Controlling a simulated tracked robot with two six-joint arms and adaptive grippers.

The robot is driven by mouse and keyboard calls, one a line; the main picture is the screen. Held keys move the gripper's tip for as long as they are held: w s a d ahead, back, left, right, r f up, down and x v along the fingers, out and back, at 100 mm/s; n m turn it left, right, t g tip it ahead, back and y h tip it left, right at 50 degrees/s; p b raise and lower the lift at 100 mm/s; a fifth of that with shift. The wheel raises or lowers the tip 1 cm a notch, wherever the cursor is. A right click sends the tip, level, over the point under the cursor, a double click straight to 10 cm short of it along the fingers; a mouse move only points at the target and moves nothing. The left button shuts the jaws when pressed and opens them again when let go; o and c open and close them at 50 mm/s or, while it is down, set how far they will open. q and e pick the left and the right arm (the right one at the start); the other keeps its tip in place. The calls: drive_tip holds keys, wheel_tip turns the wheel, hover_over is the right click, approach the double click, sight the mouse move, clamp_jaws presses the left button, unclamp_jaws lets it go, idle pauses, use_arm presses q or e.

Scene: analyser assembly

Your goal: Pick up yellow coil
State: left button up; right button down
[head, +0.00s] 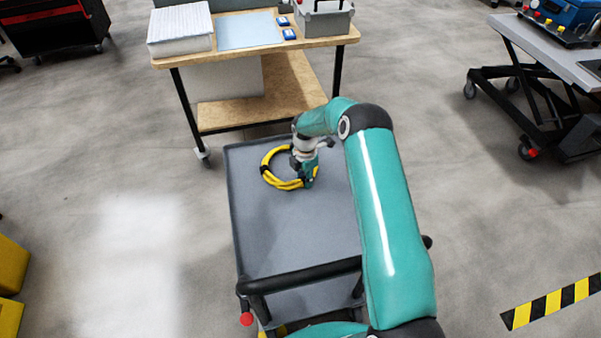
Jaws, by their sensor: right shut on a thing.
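The yellow coil (273,178) is a ring of yellow cable with dark bands, near the far end of the grey cart top (290,236). My right gripper (305,178) is at the coil's right side, shut on it, with the arm reaching in from the lower right. The gripper and wrist hide part of the coil's right side. I cannot tell whether the coil touches the cart top. My left gripper is not in the view.
A wooden workbench (335,42) stands behind the cart, with a stack of paper (180,30) and a grey case (325,20) on it. The cart's black handle (300,275) is at the near end. A lift table (560,62) stands at right. Most of the cart top is clear.

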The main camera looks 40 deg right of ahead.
wheel_tip(320, 180, up, 20)
drive_tip(key=shift+b, duration=0.3)
idle(0.3)
idle(0.9)
